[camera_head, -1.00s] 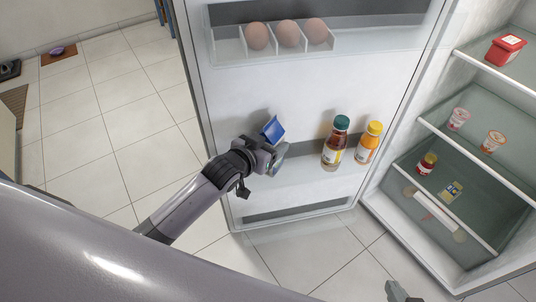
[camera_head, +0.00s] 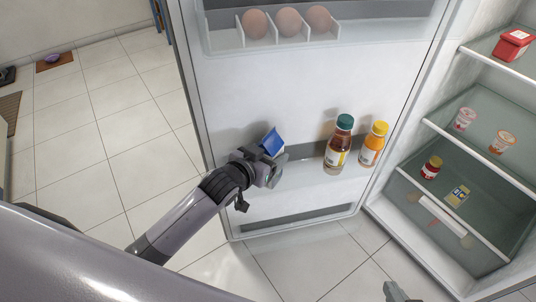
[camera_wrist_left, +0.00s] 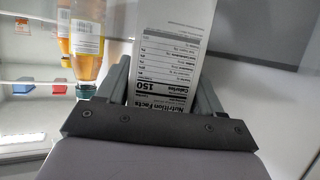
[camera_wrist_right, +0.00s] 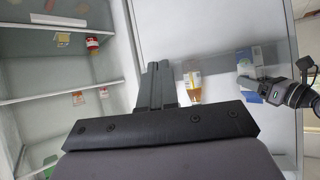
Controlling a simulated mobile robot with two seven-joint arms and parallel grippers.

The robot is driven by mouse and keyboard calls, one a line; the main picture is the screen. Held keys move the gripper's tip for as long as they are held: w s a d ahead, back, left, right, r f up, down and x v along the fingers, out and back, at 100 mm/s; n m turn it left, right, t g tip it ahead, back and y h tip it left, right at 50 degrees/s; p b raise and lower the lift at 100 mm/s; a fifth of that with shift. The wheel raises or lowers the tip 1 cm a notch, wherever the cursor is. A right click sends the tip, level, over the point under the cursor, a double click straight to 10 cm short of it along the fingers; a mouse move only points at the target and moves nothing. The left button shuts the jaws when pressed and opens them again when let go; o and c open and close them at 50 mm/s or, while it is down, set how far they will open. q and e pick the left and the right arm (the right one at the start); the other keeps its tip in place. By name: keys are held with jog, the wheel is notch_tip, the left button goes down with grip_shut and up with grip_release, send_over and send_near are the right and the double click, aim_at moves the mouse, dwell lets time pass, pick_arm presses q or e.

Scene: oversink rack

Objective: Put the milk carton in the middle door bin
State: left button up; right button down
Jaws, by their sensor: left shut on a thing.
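The milk carton, with a blue top (camera_head: 271,142), is at the left part of the middle door bin (camera_head: 305,180). My left gripper (camera_head: 274,168) is shut on it. In the left wrist view the carton's white nutrition panel (camera_wrist_left: 168,55) lies between the fingers (camera_wrist_left: 165,88). The gripper hides the carton's lower part in the head view, so I cannot tell whether its base touches the bin floor. My right gripper (camera_wrist_right: 157,85) is shut and empty, with its fingers together; it shows at the bottom edge of the head view (camera_head: 396,292).
A green-capped bottle (camera_head: 339,146) and a yellow-capped juice bottle (camera_head: 373,145) stand in the same bin, right of the carton. An egg holder (camera_head: 285,38) is in the bin above. Fridge shelves (camera_head: 480,128) with small jars and cups are at right. Tiled floor is free at left.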

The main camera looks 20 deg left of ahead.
pick_arm(q)
jog(key=o, duration=1.1)
jog(key=shift+f, duration=0.15)
jog(key=shift+o, duration=0.6)
pick_arm(e)
jog(key=shift+s+f, duration=0.15)
jog(key=shift+f, duration=0.1)
pick_arm(q)
jog(key=shift+s+r, duration=0.1)
jog(key=shift+r, duration=0.15)
jog(key=shift+s+a+r, duration=0.1)
jog(key=shift+s+r, duration=0.05)
jog(key=shift+s, duration=0.15)
jog(key=p+v, duration=0.3)
jog(key=v, duration=0.8)
jog(key=s+f+g+y, duration=0.1)
jog(key=s+f+g, duration=0.2)
jog(key=s+f, duration=0.6)
jog(key=s, duration=0.4)
jog(key=shift+a+f+n, duration=0.2)
jog(key=shift+a+n, duration=0.1)
jog(key=shift+n, duration=0.1)
pick_arm(e)
jog(key=shift+s+d+r+g, duration=0.3)
jog(key=shift+s+d+r, duration=0.1)
jog(key=shift+d+r, duration=0.25)
